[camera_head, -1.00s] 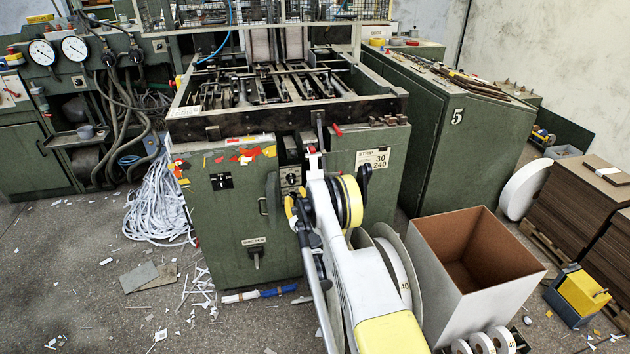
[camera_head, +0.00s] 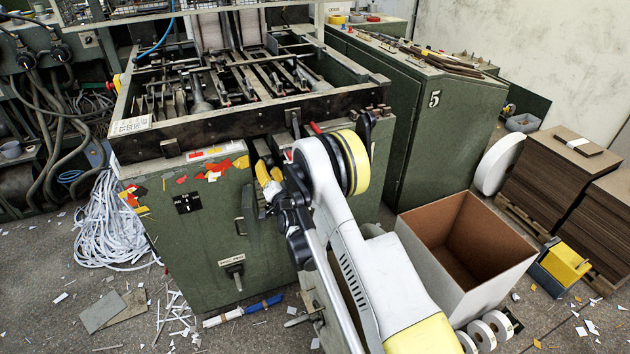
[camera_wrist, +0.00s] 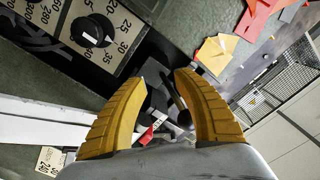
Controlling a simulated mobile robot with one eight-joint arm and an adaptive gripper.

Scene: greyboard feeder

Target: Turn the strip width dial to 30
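The strip width dial (camera_wrist: 90,33) is a round black knob with a white mark, on a pale plate numbered about 20 to 40, at upper left in the wrist view. I cannot tell surely which number the mark meets. Part of a second scale (camera_wrist: 38,10), with numbers such as 240 to 280, shows at the left edge. My gripper (camera_wrist: 160,82) has yellow fingers, apart and empty, to the lower right of the dial and not touching it. In the head view my gripper (camera_head: 263,178) is at the green cabinet's (camera_head: 205,235) front, and my arm hides the dials.
A lever (camera_head: 236,275) and a vertical handle (camera_head: 240,226) are on the cabinet front. Red and yellow scraps (camera_head: 215,168) lie along its top edge. An open box (camera_head: 440,275) stands to the right. White strips (camera_head: 112,225) heap on the floor at left.

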